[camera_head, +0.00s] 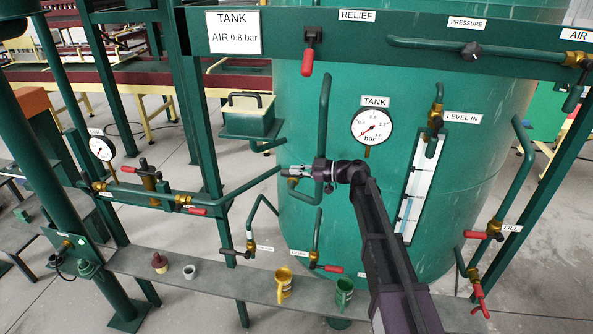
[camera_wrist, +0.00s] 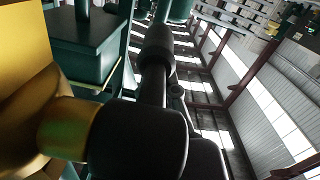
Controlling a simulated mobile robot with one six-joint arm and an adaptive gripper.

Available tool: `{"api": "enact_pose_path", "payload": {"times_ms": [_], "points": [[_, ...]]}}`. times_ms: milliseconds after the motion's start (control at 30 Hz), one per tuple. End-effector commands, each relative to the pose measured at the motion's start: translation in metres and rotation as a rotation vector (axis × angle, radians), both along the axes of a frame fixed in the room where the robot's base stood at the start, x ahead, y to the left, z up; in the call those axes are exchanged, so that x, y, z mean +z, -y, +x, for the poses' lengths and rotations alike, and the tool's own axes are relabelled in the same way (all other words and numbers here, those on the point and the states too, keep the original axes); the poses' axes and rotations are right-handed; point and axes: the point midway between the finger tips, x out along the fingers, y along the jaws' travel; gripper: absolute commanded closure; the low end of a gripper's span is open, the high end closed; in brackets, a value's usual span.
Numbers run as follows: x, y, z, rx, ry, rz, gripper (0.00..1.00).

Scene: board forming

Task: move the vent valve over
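My gripper (camera_head: 293,171) reaches left in front of the green tank, its fingertips beside a small brass valve (camera_head: 292,183) at the end of a curved green pipe. No label naming this valve is readable, so I cannot tell for sure that it is the vent valve. Its lever is hidden or hard to separate from my fingers. In the wrist view a large brass fitting (camera_wrist: 62,130) fills the left side, close to the camera. Dark rounded parts (camera_wrist: 140,140) stand right against it; I cannot tell fingers from handle, nor whether I hold anything.
The tank gauge (camera_head: 372,127) and level glass (camera_head: 420,185) are right of my gripper. A red-handled relief valve (camera_head: 308,58) hangs above. A green box (camera_head: 250,117) is up and left. A grey bench (camera_head: 222,283) with several cups runs below.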

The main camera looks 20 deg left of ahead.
Motion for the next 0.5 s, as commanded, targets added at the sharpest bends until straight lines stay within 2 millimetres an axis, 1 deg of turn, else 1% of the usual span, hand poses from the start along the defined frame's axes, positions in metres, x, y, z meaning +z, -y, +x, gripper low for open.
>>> {"api": "enact_pose_path", "payload": {"times_ms": [267,500], "points": [[0.015,0.001,-0.003,0.000,0.000,0.001,1.00],[0.036,0.003,-0.007,-0.001,0.000,0.003,1.00]]}}
